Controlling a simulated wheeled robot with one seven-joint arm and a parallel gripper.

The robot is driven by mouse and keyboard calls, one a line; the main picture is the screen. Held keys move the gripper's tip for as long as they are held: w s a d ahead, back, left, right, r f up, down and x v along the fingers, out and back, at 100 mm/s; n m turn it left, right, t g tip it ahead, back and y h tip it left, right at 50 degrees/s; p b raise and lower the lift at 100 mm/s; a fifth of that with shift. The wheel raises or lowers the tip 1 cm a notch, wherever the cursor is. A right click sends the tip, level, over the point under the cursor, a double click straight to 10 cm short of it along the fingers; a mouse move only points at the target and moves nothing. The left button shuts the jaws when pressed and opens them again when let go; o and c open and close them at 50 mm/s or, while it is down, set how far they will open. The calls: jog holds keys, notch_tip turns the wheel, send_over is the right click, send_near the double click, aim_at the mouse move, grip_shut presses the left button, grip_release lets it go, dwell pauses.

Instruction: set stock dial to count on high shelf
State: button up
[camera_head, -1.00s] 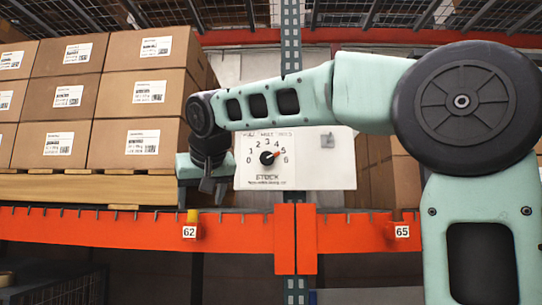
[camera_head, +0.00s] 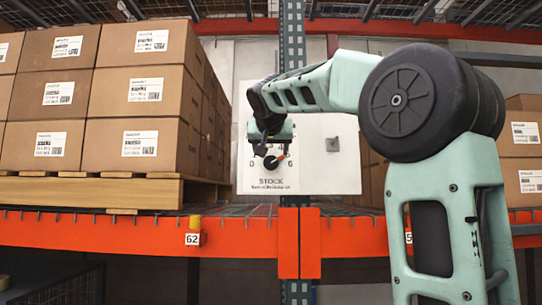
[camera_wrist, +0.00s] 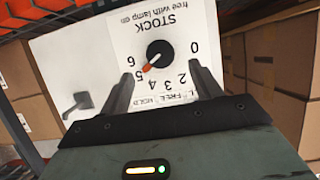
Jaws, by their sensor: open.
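The stock dial is a black round knob (camera_wrist: 159,54) with an orange-tipped pointer on a white plate (camera_wrist: 120,30) marked 0 to 6. The wrist view shows it upside down, the pointer at about 5. The plate reads "STOCK, free with lamp on", with FREE and HOLD partly hidden by my gripper. In the head view the dial (camera_head: 271,163) is partly covered by my gripper (camera_head: 272,150). My gripper (camera_wrist: 162,76) is open and empty, its fingers apart in front of the dial, not visibly touching the knob. Stacked cartons (camera_head: 133,93) sit on a pallet left of the plate.
A small grey fitting (camera_wrist: 78,103) sticks out of the white panel beside the dial. An orange shelf beam (camera_head: 130,235) runs below the plate, with a yellow-topped tag marked 62 (camera_head: 193,238). More cartons (camera_head: 522,150) stand at right. A grey upright post (camera_head: 292,45) rises behind.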

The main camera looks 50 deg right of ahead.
aim_at(271, 162)
jog(key=p+x, duration=0.2)
jog(key=x, duration=0.5)
jog(key=shift+w+d+f+p, duration=0.1)
jog(key=shift+f+p, duration=0.05)
jog(key=shift+p, duration=0.2)
jog(key=c, duration=1)
